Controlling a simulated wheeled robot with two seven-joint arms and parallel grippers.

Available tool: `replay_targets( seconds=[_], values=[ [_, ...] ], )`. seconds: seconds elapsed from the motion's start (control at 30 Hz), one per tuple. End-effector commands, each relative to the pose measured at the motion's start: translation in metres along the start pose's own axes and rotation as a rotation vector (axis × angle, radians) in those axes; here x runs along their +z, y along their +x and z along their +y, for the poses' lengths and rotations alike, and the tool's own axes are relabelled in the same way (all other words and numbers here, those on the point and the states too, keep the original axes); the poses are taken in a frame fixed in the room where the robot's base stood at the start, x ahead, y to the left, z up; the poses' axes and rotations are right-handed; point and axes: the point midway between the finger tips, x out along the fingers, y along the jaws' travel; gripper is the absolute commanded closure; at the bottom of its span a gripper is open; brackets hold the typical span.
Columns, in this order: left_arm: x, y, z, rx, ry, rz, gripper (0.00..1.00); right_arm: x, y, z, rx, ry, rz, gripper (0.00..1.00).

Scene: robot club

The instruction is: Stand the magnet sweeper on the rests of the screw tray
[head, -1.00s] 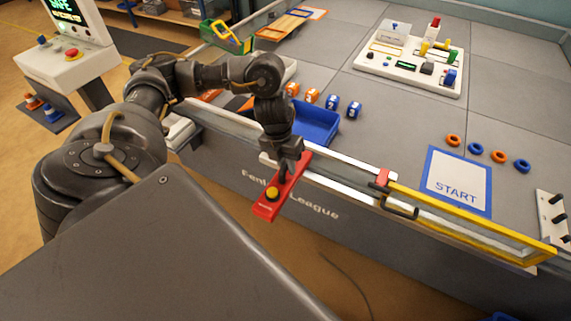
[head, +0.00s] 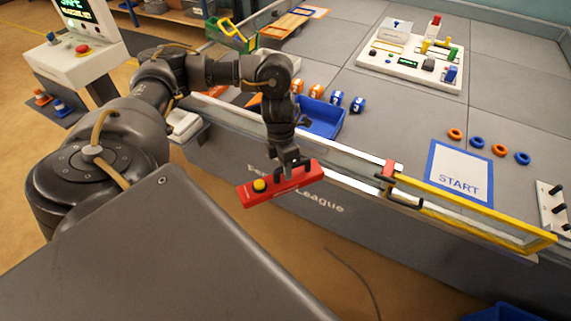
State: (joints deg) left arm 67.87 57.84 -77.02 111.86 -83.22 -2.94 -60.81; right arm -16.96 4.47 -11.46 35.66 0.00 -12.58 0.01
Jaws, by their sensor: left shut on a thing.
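The magnet sweeper (head: 262,193), apparently the red bar with a round yellow button, is held in my left gripper (head: 291,170). The gripper is shut on it near its right end. The bar hangs in the air in front of the table's front wall, close to level, its left end slightly lower. A blue tray (head: 325,124) lies on the table behind my left forearm and may be the screw tray. Part of it is hidden by the arm, and its rests cannot be made out. My right gripper is not in view.
A low wall with a yellow-framed gate (head: 470,214) edges the table front. Several orange and blue numbered blocks (head: 337,98) stand behind the tray. A START sheet (head: 459,171), several rings (head: 477,142) and a white board with controls (head: 410,62) lie to the right. Grey table between is clear.

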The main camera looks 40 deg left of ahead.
Motion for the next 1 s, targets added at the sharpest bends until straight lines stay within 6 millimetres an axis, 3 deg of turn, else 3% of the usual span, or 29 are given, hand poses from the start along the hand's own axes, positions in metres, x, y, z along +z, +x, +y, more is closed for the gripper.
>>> replay_targets(
  seconds=[0.27, 0.5, 0.7, 0.8, 1.0],
  values=[
    [-0.006, 0.035, -0.042, 0.003, 0.721, 0.145, 1.0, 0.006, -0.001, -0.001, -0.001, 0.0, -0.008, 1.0],
    [-0.017, 0.07, -0.101, 0.005, 1.584, 0.321, 1.0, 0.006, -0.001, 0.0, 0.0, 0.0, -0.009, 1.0],
    [-0.031, 0.085, -0.134, 0.005, 2.249, 0.457, 1.0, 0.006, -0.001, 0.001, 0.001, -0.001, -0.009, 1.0],
    [-0.036, 0.085, -0.139, 0.009, 2.482, 0.506, 1.0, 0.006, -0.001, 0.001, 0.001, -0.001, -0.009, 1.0],
    [-0.029, 0.072, -0.132, 0.014, 2.664, 0.544, 1.0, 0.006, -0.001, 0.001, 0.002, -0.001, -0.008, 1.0]
  ],
)
